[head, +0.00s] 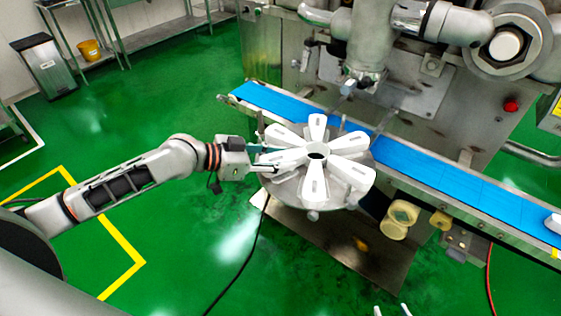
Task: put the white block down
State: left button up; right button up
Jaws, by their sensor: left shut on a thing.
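My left gripper (272,162) reaches in from the left and is shut at the left edge of a round metal disc (283,190). At its fingertips is a white piece (291,160), which appears to be the white block. The fingers partly cover it, and I cannot tell whether it touches the disc. Several white petal-shaped pieces (350,172) fan out around a dark central hole above the disc. Two pale fingertips of my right gripper (391,311) show at the bottom edge, apart, with nothing visible between them.
A blue conveyor belt (430,172) runs behind the disc to the right, with a white item (553,222) at its right end. The machine's nozzle (366,78) hangs above the belt behind the disc.

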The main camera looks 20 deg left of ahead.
pick_arm(q)
jog(key=shift+f, duration=0.45)
jog(key=shift+f, duration=0.2)
jog(key=o, duration=1.4)
jog(key=shift+r, duration=0.2)
jog(key=b+v, duration=0.2)
jog(key=v, duration=1)
